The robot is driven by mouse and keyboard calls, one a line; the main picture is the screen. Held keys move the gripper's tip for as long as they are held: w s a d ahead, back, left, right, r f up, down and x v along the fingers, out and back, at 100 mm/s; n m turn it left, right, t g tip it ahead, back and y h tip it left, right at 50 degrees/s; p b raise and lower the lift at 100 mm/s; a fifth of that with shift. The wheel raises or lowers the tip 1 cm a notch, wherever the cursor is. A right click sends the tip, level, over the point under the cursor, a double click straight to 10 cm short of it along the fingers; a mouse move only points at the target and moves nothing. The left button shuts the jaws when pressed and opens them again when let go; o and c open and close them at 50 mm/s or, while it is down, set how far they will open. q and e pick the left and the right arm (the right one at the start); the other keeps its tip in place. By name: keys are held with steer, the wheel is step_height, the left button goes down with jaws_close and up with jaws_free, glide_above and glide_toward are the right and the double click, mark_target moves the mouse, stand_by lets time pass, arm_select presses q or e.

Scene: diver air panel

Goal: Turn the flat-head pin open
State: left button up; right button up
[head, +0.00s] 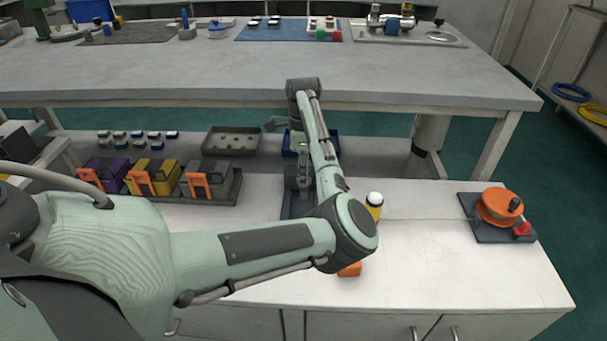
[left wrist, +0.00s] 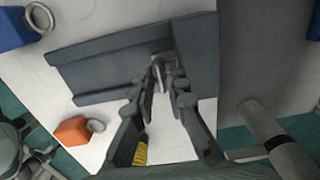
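My left arm comes in from the left in the head view, and its gripper (head: 301,172) points down over a dark grey fixture (head: 293,208) on the near white bench. In the left wrist view the two fingers of that gripper (left wrist: 164,70) converge toward their tips at the dark grey fixture (left wrist: 100,65). A small light grey piece (left wrist: 159,76) shows at the fingertips; I cannot tell whether it is the flat-head pin or whether the fingers touch it. The finger opening is too small to judge. My right gripper is not in view.
A yellow, white-topped item (head: 374,205) and an orange block (head: 350,269) sit close to my left arm. Grey, yellow and purple boxes with orange handles stand in a tray (head: 228,192) at left. An orange wheel (head: 496,207) is at right.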

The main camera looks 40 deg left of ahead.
arm_select(q)
jaws_close()
steer(key=shift+n, duration=0.3)
